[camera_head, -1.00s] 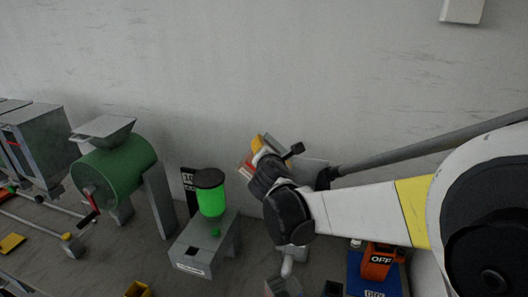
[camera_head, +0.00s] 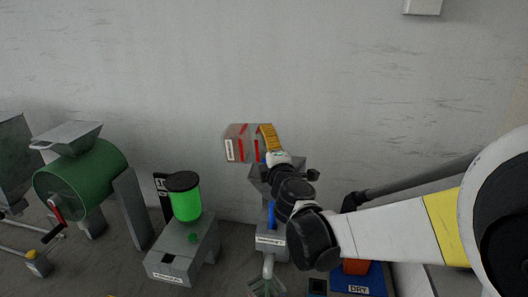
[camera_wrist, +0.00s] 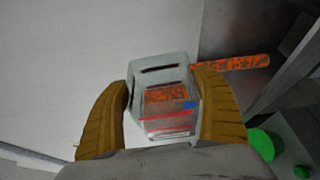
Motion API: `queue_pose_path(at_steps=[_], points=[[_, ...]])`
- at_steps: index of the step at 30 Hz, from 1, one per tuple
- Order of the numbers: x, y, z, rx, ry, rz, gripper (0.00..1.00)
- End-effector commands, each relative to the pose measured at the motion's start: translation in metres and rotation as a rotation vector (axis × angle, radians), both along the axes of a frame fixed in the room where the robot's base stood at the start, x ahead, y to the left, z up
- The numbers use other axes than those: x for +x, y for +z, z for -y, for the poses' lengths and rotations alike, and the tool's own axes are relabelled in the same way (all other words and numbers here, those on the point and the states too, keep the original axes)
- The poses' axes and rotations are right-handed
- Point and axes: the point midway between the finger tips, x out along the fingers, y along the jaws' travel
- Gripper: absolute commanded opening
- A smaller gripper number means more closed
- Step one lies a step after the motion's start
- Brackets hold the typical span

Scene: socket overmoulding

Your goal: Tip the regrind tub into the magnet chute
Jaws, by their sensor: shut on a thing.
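My gripper (camera_head: 270,141) is shut on a grey tub (camera_head: 237,144) with red bands and a white label. In the head view the tub is tipped on its side, above a grey hopper-topped unit (camera_head: 258,176) that looks like the magnet chute. In the wrist view my yellow fingers (camera_wrist: 163,110) hold the tub (camera_wrist: 160,72) from both sides, with speckled orange material (camera_wrist: 167,96) showing on it. A speckled orange bar shape (camera_wrist: 232,62) extends right of the tub; I cannot tell whether it is falling material. My wrist partly hides the chute.
A grey machine with a lit green cylinder (camera_head: 187,203) stands left of the chute. Further left is a green drum with a hopper (camera_head: 85,172). A blue box marked DRY (camera_head: 358,279) is at the lower right. The wall (camera_head: 300,70) is behind.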

Motion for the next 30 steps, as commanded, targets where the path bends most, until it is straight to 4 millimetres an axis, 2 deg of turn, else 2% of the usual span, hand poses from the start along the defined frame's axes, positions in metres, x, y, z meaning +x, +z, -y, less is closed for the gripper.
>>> queue_pose_path(at_steps=[21,30], points=[[-0.002,0.0,0.012,0.269,-0.001,0.052,0.39],[-0.002,0.001,0.013,0.314,0.0,0.06,0.39]])
